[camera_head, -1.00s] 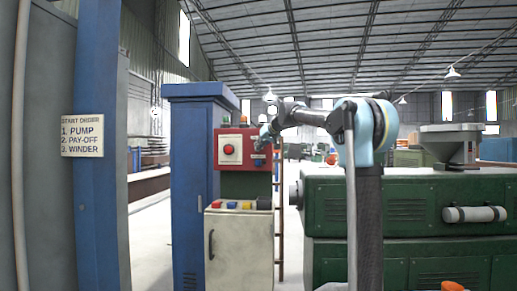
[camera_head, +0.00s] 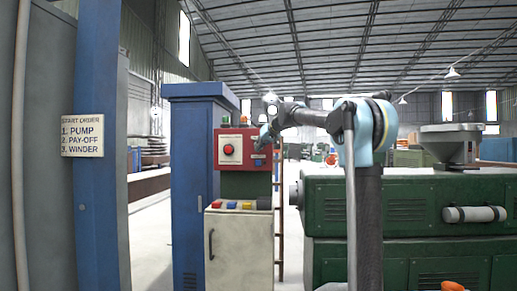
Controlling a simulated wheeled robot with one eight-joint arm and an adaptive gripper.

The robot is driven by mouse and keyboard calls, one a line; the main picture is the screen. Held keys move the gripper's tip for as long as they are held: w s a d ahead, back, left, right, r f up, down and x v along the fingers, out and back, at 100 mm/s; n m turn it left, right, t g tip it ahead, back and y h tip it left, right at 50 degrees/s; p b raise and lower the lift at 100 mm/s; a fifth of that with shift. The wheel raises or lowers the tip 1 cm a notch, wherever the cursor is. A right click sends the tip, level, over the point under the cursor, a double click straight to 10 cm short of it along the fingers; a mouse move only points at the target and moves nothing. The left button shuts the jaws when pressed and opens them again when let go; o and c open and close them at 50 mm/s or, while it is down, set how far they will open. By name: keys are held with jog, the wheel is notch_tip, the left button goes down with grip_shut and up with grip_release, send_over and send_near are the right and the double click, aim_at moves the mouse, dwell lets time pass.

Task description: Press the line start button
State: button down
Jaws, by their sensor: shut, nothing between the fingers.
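A red control box (camera_head: 243,184) is mounted above a pale cabinet. I cannot read which control is the line start button. My gripper (camera_head: 260,145) is shut and empty at the right part of the red box, to the right of the red button. It covers part of the box front there, and I cannot tell whether it touches.
A sign (camera_head: 82,136) on the blue post at the left reads start order: pump, pay-off, winder. A tall blue cabinet (camera_head: 187,190) stands beside the red box. A large green machine (camera_head: 420,205) with a grey hopper (camera_head: 452,143) fills the right.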

jog(key=shift+w+r, duration=0.1)
jog(key=shift+w, duration=0.7)
dwell(1.3)
jog(key=shift+s, duration=0.9)
jog(key=shift+s, duration=0.1)
jog(key=s, duration=0.4)
jog(key=shift+s, duration=0.4)
dwell(0.8)
jog(key=s+d+f+m+g+h, duration=0.1)
jog(key=s+d+f+g+h, duration=0.1)
jog(key=s+d+f, duration=0.7)
jog(key=s+d+f+m+g+h, duration=0.1)
jog(key=s+d+f, duration=0.8)
jog(key=s+f, duration=1.5)
jog(key=s+d+f+m+g+h, duration=0.2)
jog(key=s+d+f+g+h, duration=0.2)
jog(key=s+d+f, duration=0.5)
jog(key=s+f, duration=0.8)
jog(key=f, duration=0.1)
jog(key=shift+s+f+g, duration=0.25)
jog(key=shift+f+g, duration=0.1)
jog(key=shift+g, duration=0.05)
